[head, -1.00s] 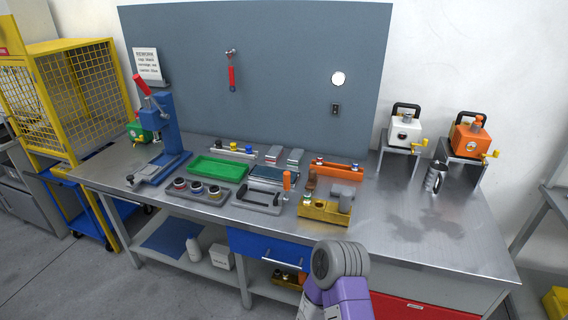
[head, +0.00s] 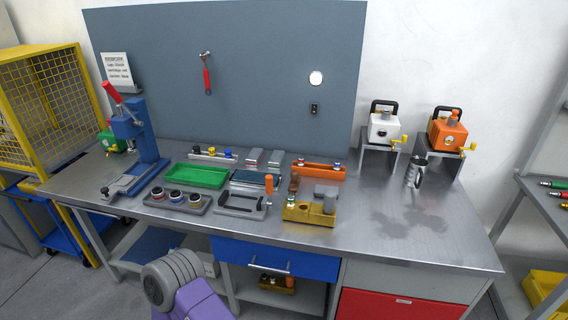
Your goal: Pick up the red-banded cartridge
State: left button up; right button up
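A grey tray (head: 180,207) near the bench's left front holds three short round pieces with dark tops and pale rims. The leftmost piece (head: 157,192) shows a faint reddish tint and may be the red-banded cartridge; the bands are too small to tell surely. The middle piece (head: 175,195) and the right piece (head: 195,199) sit beside it. An orange rack (head: 318,171) behind also holds two small capped items, one with a reddish top (head: 301,161). Neither gripper shows; only a purple and grey link of my arm is at the bottom left.
A blue press (head: 131,145) with a red handle stands left of the tray. A green tray (head: 196,176), a grey fixture (head: 240,206) and a yellow block (head: 308,213) lie close by.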

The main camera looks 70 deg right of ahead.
aim_at(301, 159)
jog(key=i, duration=1.3)
jog(key=z, duration=1.7)
